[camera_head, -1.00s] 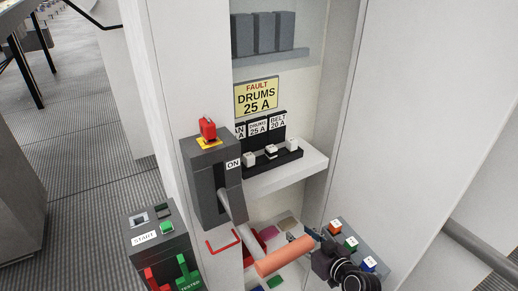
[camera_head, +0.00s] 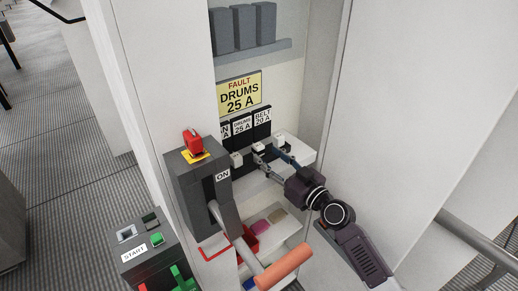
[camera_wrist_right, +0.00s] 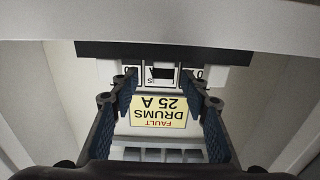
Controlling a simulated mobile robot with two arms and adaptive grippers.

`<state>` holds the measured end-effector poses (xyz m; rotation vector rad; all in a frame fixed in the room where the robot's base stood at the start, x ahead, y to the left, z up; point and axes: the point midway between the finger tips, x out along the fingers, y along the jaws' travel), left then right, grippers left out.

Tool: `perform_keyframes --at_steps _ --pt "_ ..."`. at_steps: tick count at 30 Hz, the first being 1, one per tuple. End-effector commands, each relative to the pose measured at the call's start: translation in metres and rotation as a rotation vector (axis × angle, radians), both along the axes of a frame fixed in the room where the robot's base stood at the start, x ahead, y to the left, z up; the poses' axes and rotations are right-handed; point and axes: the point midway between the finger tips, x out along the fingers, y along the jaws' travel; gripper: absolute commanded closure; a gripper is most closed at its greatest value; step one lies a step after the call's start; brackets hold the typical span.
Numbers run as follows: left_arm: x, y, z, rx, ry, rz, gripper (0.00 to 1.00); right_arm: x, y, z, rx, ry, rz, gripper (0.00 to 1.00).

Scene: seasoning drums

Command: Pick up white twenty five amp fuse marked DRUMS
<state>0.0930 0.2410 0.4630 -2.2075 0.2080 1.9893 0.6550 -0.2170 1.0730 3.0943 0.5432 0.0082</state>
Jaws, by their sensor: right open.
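A row of white fuses sits in a dark holder on a white shelf (camera_head: 302,157) in the head view. The middle fuse (camera_head: 258,148) stands below the label reading DRUMS 25 A (camera_head: 243,126). My right gripper (camera_head: 270,160) is open, its fingers at the front of the holder close to the middle fuse. I cannot tell whether they touch it. My left gripper is not in view.
A yellow FAULT DRUMS 25 A sign (camera_head: 240,93) hangs above the labels. A dark switch box (camera_head: 190,178) marked ON, with a red device on top, stands left. Its lever with an orange grip (camera_head: 284,267) sticks out below my right arm. The cabinet's white wall is right.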

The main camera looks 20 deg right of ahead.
Motion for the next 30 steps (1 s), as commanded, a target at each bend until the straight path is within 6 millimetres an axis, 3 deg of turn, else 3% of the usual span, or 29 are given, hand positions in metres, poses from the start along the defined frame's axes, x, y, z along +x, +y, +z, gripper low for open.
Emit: perform_keyframes --at_steps 3,6,12,19,30 --pt "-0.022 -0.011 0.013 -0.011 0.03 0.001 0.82 0.015 0.009 0.008 0.004 -0.001 0.001 0.58" --pt "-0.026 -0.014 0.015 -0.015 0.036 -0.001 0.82 0.027 0.014 0.007 0.004 0.0 0.0 0.58" --pt "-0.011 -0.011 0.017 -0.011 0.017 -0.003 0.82 0.04 0.019 0.005 0.002 0.0 0.001 0.58" --pt "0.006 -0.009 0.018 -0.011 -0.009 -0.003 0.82 0.041 0.019 0.004 0.001 0.0 0.001 0.58" --pt "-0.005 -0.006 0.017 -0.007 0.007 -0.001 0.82 0.041 0.019 0.004 0.001 0.0 0.001 0.99"
